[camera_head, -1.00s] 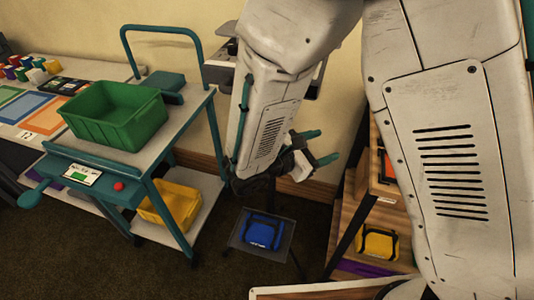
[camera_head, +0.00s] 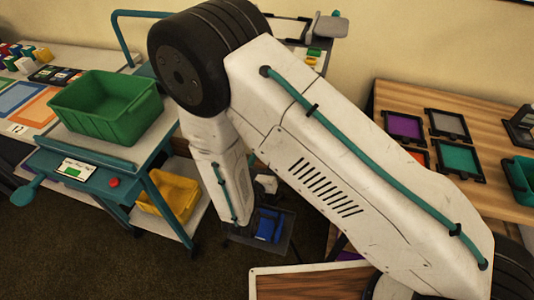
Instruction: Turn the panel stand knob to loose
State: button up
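A stand with a dark-framed light panel (camera_head: 288,28) is partly visible against the back wall, above my arm. A grey pad-like part (camera_head: 327,26) is at its right. Small green and orange marks are below it. I cannot make out a knob or its setting, and my arm covers the stand's lower part. My arm crosses the middle of the view. A small white part near its end, likely at my gripper (camera_head: 266,184), shows low behind the forearm. Its fingers are hidden, so I cannot tell whether it is open or holds anything.
A teal cart at left carries a green bin (camera_head: 108,108), with a yellow bin (camera_head: 172,195) on its lower shelf. A blue item lies on a low dark stand (camera_head: 280,240). A wooden table (camera_head: 400,97) with coloured framed panels is at right. Dark floor is open at lower left.

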jog(key=shift+x, duration=0.9)
jog(key=c, duration=1)
jog(key=shift+n, duration=2.9)
